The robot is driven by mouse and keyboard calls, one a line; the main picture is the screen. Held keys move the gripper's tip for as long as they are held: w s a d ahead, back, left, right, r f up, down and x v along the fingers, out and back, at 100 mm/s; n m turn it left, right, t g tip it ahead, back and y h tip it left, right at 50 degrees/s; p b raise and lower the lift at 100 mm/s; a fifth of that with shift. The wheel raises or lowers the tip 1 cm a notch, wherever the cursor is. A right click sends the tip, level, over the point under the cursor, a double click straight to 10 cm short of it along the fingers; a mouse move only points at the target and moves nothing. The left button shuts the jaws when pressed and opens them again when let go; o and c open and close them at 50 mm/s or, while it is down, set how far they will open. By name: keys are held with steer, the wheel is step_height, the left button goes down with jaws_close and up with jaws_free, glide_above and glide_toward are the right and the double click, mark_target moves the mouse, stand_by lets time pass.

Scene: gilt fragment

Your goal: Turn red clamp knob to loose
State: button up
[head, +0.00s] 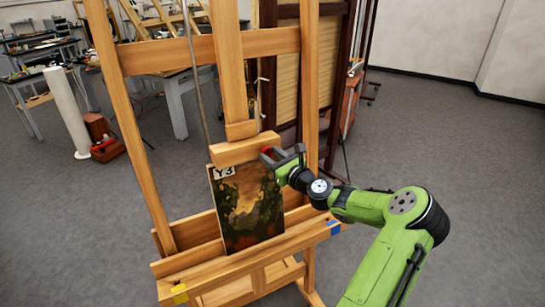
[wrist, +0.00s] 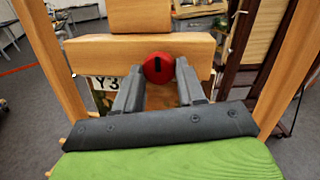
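The red clamp knob (wrist: 158,67) sits on the front of the easel's upper wooden clamp block (wrist: 95,55). It is round with a dark upright mark on its face. In the head view the red knob (head: 267,151) shows partly behind my gripper (head: 279,156). In the wrist view my gripper (wrist: 159,78) has one finger at each side of the knob, with its fingers apart by about the knob's width. I cannot tell whether the fingers touch it.
A dark painting (head: 250,208) labelled Y3 stands under the clamp block on the easel's ledge (head: 200,262). Wooden uprights (head: 140,140) flank it. A dark framed rack (head: 287,70) stands behind. Grey floor (head: 440,120) is open to the right.

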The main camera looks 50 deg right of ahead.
steer(key=shift+c, duration=1)
